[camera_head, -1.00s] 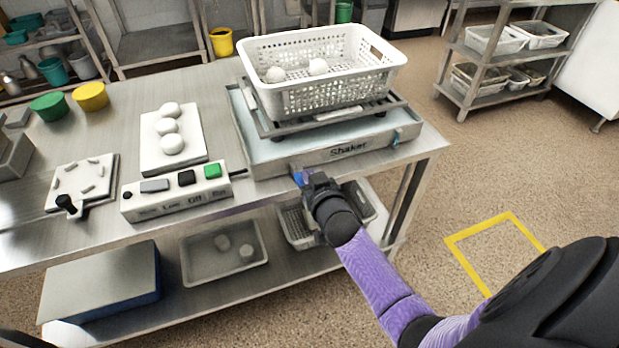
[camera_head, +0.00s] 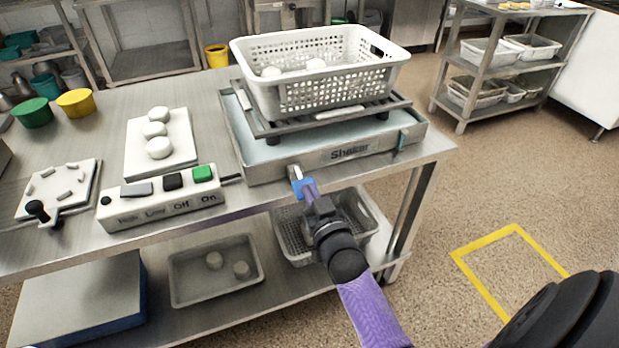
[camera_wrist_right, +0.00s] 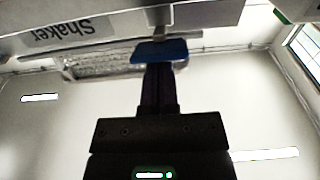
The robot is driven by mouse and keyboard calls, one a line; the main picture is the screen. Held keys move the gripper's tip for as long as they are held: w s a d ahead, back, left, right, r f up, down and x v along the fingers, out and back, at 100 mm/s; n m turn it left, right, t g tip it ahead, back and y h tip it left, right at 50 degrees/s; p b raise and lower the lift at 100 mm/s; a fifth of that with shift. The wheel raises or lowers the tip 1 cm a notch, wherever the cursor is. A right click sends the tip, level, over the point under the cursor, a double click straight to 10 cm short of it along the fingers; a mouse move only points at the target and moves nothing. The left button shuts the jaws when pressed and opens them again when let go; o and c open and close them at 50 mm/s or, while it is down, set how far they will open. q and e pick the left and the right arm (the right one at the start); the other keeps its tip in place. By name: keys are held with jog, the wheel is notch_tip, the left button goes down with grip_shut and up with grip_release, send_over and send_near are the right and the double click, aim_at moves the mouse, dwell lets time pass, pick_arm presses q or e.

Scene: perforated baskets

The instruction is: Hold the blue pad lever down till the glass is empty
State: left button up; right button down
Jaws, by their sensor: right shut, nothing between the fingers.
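The lever's blue pad (camera_head: 303,188) is at the end of a short metal stem on the front of the shaker (camera_head: 262,168). My right gripper (camera_head: 309,194) is shut and empty, with its fingertips at the pad. In the right wrist view the blue pad (camera_wrist_right: 160,51) lies across the tips of the shut gripper (camera_wrist_right: 160,70). They look to be touching, but the exact contact is hidden. A white perforated basket (camera_head: 330,91) stands on the shaker's rack, with white round lumps (camera_head: 315,65) inside. I see no glass. My left gripper is out of view.
A switch box (camera_head: 160,203) with grey, black and green buttons lies left of the shaker on the steel table (camera_head: 80,136). A board with three white balls (camera_head: 158,148) is behind it. The lower shelf holds a grey tray (camera_head: 215,290) and another basket (camera_head: 290,240).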

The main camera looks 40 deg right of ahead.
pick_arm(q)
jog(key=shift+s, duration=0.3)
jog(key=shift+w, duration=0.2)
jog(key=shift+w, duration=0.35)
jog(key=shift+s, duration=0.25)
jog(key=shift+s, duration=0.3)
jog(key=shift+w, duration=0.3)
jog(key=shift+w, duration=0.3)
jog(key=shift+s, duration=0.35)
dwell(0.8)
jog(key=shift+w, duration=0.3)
